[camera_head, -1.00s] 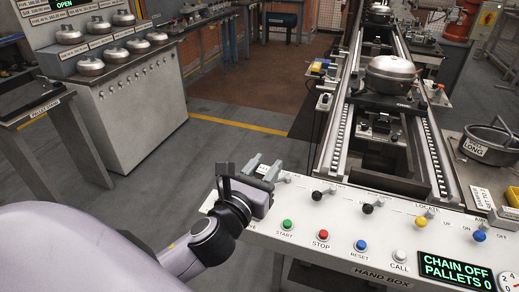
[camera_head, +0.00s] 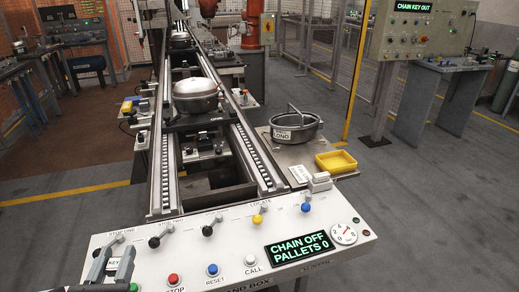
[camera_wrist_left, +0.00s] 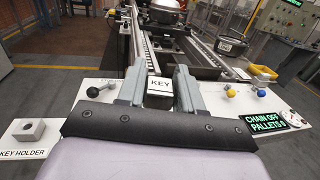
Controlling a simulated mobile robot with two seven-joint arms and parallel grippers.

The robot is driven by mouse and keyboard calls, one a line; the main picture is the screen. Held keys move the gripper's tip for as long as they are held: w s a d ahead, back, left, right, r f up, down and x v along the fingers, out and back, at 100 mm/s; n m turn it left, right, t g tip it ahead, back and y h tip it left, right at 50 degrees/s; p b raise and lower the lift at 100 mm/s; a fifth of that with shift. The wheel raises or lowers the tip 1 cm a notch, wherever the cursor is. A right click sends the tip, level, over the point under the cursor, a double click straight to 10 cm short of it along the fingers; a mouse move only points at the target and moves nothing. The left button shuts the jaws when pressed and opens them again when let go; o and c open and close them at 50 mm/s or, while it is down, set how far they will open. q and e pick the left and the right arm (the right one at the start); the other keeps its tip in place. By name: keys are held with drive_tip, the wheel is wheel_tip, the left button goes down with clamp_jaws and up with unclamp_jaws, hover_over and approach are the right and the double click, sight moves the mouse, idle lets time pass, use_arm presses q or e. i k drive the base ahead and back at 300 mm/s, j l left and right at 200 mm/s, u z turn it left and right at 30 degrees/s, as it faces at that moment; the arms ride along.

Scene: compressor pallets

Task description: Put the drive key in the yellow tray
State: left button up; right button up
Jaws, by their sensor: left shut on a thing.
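The drive key, with a white label reading KEY, shows in the left wrist view (camera_wrist_left: 159,84) between the two grey fingers of my left gripper (camera_wrist_left: 160,70). The gripper is shut on it. In the head view my left gripper (camera_head: 112,264) is at the bottom left, over the left end of the hand box, with the key's label (camera_head: 113,265) just visible. The yellow tray (camera_head: 348,167) lies at right on a metal side plate, well away from the gripper; it looks empty. It also shows in the left wrist view (camera_wrist_left: 263,72). My right gripper is out of view.
The hand box panel (camera_head: 230,235) has levers, buttons and a display reading CHAIN OFF, PALLETS 0. A key holder block (camera_wrist_left: 29,131) sits at its left end. A round grey pan (camera_head: 296,132) with a handle stands beside the tray. The conveyor (camera_head: 252,160) runs behind the panel.

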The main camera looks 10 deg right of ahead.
sight(345, 168)
drive_tip(key=i+l+u, duration=0.35)
drive_tip(key=l, duration=1.15)
drive_tip(key=i+l+u, duration=0.35)
drive_tip(key=l, duration=1.15)
drive_tip(key=l+u, duration=0.35)
drive_tip(key=l, duration=1.2)
drive_tip(key=k, duration=0.05)
